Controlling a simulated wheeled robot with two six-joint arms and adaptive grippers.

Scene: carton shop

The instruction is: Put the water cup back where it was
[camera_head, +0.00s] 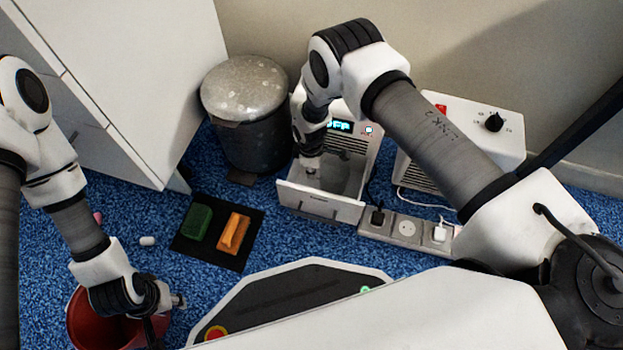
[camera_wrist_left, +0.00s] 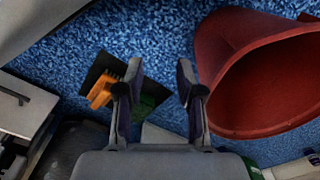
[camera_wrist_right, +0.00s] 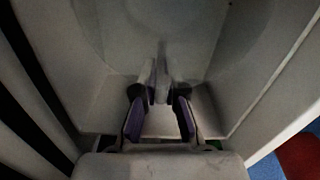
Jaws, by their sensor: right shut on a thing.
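The water cup (camera_head: 320,203) looks like the grey, open-topped container with a white front panel, partly out of the low front of a white machine (camera_head: 355,133). My right gripper (camera_head: 311,170) reaches down into it. In the right wrist view, my right gripper (camera_wrist_right: 159,97) is shut on a pale upright piece inside the cup (camera_wrist_right: 150,30); the exact grip spot is dim. The panel sits forward of the machine's face. My left gripper (camera_wrist_left: 160,85) is open and empty, over the floor beside a red bucket (camera_wrist_left: 262,75).
A metal bin (camera_head: 248,140) stands left of the machine. A power strip (camera_head: 405,232) with plugs and cables lies at its right, near another white box (camera_head: 470,130). A black mat (camera_head: 222,254) holds a green and an orange block. A white cabinet (camera_head: 125,75) is at left.

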